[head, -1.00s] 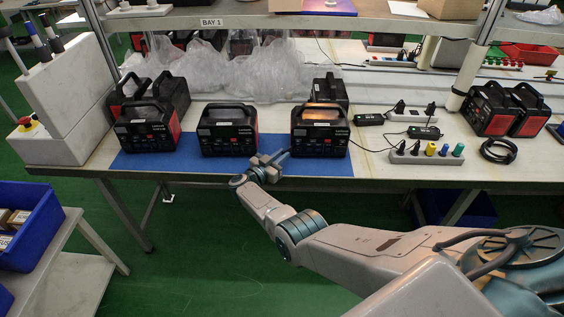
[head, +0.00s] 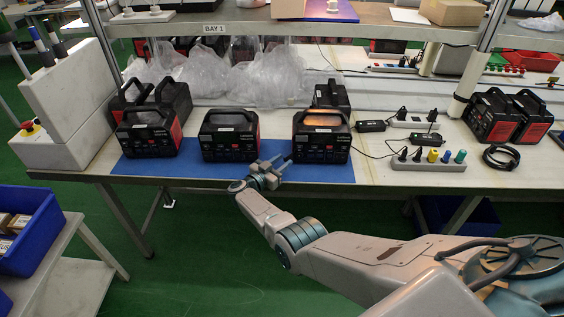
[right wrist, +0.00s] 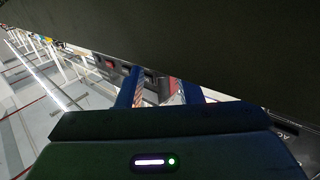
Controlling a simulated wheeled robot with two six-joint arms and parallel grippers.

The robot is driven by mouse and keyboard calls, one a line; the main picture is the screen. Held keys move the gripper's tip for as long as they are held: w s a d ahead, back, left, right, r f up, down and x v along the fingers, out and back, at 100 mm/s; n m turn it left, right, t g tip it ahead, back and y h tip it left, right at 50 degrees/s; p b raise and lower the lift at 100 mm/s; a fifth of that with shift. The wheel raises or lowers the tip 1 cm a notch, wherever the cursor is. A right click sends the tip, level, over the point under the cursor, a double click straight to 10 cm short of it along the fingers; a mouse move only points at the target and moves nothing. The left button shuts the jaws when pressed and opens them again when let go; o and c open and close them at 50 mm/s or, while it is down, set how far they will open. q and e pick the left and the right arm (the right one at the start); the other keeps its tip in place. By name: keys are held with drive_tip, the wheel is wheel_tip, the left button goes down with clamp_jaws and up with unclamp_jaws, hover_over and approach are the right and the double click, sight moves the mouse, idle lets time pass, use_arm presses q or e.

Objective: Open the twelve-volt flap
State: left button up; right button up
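Three black power stations with red sides stand in a row on a blue mat (head: 330,172): the left one (head: 147,138), the middle one (head: 229,138) and the right one (head: 321,140). Their fronts face me. The twelve-volt flap is too small to make out on any of them. My right gripper (head: 283,163) is just in front of the row, between the middle and right stations. In the right wrist view its two blue fingers (right wrist: 160,92) stand apart with nothing held, and part of a black and red station shows beyond them. My left gripper is out of view.
More stations stand behind the row and at the right (head: 508,116). Clear plastic bags (head: 265,78) lie behind. A power strip (head: 428,165), black adapters and cables lie right of the mat. A white block (head: 65,100) stands at the left. A shelf (head: 330,30) hangs above.

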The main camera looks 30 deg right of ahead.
drive_tip(key=v, duration=1)
drive_tip(key=shift+a+b, duration=0.15)
drive_tip(key=shift+b, duration=0.15)
